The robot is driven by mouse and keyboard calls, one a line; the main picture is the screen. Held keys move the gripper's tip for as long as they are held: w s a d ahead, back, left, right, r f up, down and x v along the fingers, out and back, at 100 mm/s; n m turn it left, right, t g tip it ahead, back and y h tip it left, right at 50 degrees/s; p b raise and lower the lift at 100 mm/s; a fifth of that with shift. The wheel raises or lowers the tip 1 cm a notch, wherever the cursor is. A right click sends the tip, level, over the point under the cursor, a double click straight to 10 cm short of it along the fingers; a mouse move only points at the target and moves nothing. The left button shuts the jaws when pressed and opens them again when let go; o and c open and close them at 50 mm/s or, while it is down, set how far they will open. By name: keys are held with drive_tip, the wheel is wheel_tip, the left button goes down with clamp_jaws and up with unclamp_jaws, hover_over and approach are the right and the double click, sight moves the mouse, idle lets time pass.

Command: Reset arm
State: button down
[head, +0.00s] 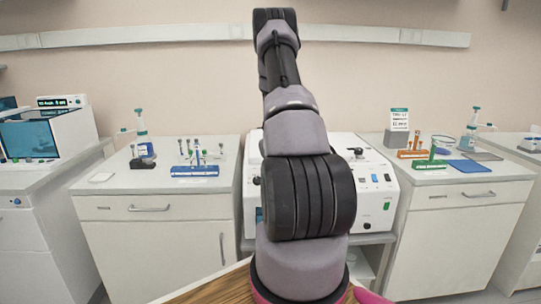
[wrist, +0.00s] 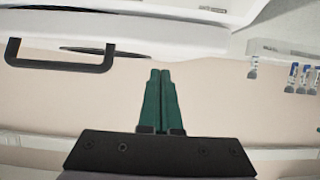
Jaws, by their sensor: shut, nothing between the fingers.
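My gripper (wrist: 160,74) shows in the wrist view as two green fingers side by side. The fingers are shut with nothing between them. They point up in the picture against a bare beige wall and are apart from everything around. In the head view my arm rises through the middle of the picture, and my gripper does not show there.
A blue rack (head: 195,171) with several tubes stands on the left counter (head: 112,185). A white machine (head: 375,170) stands behind my arm. Green (head: 430,164) and orange (head: 412,154) racks stand on the right counter (head: 480,178). A black handle (wrist: 60,66) shows in the wrist view.

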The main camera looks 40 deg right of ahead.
drive_tip(key=s+a+f, duration=0.3)
drive_tip(key=s+f, duration=0.2)
drive_tip(key=s, duration=0.1)
drive_tip(key=a+r+y, duration=0.1)
drive_tip(key=a+r, duration=0.4)
drive_tip(key=r, duration=0.3)
drive_tip(key=s+a+r+g+y, duration=0.1)
drive_tip(key=a+r, duration=0.5)
drive_tip(key=r, duration=0.3)
drive_tip(key=a+r+y, duration=0.2)
drive_tip(key=a+r, duration=0.3)
drive_tip(key=r, duration=0.3)
drive_tip(key=s+a+r+g+y, duration=0.1)
drive_tip(key=s+a+r, duration=0.3)
drive_tip(key=s, duration=0.5)
drive_tip(key=s+a+r+n+g+y, duration=0.1)
drive_tip(key=s+a+r, duration=0.3)
drive_tip(key=s+a, duration=0.5)
drive_tip(key=s+a+r+n+g+y, duration=0.1)
drive_tip(key=s+a+r+y, duration=0.2)
drive_tip(key=s+a, duration=0.3)
drive_tip(key=s, duration=0.3)
drive_tip(key=shift+s+a+r, duration=0.2)
drive_tip(key=shift+s+r, duration=0.15)
drive_tip(key=shift+r, duration=0.05)
drive_tip(key=shift+d, duration=0.15)
